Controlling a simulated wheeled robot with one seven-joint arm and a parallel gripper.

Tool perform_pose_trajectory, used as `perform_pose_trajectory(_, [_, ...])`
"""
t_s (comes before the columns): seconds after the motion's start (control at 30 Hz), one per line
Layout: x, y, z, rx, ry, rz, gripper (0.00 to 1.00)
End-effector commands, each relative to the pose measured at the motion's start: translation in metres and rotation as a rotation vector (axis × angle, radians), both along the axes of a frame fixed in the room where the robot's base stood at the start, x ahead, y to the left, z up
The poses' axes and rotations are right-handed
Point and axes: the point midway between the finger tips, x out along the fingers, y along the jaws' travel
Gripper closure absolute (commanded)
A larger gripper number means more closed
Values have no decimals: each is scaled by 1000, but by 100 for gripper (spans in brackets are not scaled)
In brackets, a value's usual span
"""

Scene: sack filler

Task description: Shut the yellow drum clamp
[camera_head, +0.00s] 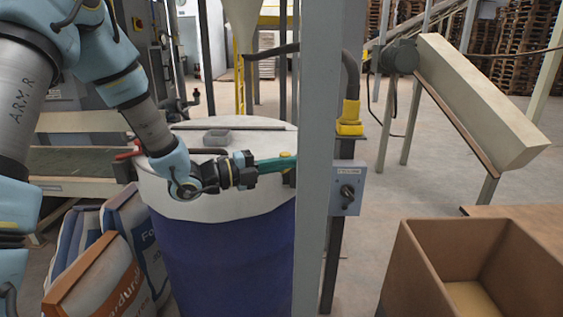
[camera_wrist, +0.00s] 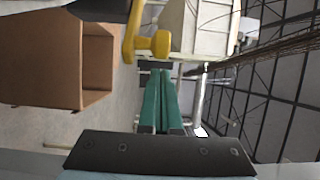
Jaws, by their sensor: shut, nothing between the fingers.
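The drum (camera_head: 225,250) is blue with a pale cover (camera_head: 240,208) over its top. A small yellow part (camera_head: 287,156) shows at the right of the rim, partly hidden by the grey post; it may be the clamp. My gripper (camera_head: 292,162) points right over the cover, its teal fingers shut and empty, the tips beside this yellow part. I cannot tell whether they touch it. In the wrist view the gripper's fingers (camera_wrist: 160,72) lie together, with a yellow lever (camera_wrist: 132,42) just beyond and left of the tips. I cannot tell whether it is the same yellow part.
A grey post (camera_head: 316,220) stands close right of my fingertips. Beside it are a yellow fitting (camera_head: 349,120) and a grey switch box (camera_head: 347,190). A cardboard box (camera_head: 425,270) is at lower right; filled sacks (camera_head: 100,280) lean left of the drum.

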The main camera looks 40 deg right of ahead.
Motion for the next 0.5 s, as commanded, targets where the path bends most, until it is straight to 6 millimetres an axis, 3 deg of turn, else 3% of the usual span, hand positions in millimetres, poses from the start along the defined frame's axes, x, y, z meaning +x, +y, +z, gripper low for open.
perform_pose_trajectory(0.2, [14,0,1,-1,1,-3,100])
perform_pose_trajectory(0.5, [16,1,0,-1,1,-3,100])
